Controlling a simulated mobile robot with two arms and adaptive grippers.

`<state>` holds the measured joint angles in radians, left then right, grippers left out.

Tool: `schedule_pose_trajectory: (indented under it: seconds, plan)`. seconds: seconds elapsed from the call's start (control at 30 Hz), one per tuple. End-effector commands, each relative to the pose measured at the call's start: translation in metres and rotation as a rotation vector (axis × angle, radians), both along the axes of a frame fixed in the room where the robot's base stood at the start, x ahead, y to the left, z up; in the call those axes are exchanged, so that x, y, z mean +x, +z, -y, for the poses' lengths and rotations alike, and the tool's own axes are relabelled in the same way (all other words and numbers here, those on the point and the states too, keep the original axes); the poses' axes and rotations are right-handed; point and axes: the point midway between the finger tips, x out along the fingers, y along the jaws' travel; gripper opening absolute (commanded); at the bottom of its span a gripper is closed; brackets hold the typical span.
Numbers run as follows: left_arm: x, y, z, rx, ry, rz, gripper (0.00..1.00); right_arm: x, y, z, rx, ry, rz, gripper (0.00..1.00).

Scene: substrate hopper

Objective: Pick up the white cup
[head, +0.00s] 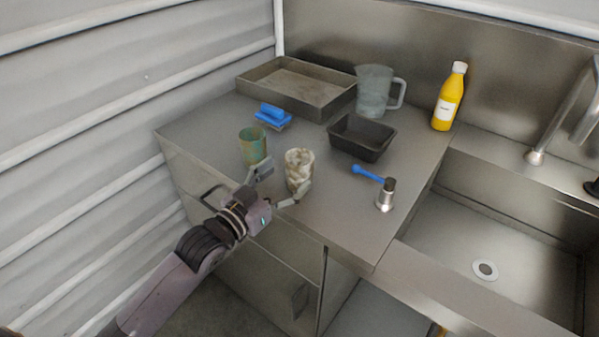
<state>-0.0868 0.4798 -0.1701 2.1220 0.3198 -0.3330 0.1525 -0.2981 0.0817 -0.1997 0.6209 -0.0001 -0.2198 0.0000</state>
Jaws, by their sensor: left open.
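The white cup (299,168) is whitish with brown mottled stains and stands upright near the front edge of the steel counter. My left gripper (284,187) is open at the counter's front edge. One finger is to the left of the white cup, and the other is in front of its lower right side. I cannot tell whether either finger touches it. A green and brown stained cup (252,147) stands just left of the white cup, behind the left finger. My right gripper is not in view.
A blue brush (273,115), a steel tray (258,84), a clear jug (374,91) and a black tub (345,143) stand behind. A blue-handled tool (367,173) and metal cylinder (386,196) are to the right, with a yellow bottle (447,100) and sink (520,262) beyond.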

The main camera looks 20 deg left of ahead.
Motion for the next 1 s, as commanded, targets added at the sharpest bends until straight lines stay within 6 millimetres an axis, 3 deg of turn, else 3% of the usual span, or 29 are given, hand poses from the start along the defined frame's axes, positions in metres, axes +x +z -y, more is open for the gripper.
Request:
schedule_pose_trajectory:
  seconds: [0.4, 0.67, 1.0]
  plan:
    - [0.045, 0.002, 0.019, -0.001, 0.0, -0.001, 0.74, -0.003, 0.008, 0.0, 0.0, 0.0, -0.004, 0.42]
    - [0.048, 0.002, 0.02, 0.0, 0.0, -0.001, 0.74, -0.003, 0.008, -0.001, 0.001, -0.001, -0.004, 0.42]
    - [0.048, 0.002, 0.02, 0.0, 0.0, -0.001, 0.53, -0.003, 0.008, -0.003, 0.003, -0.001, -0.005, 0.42]
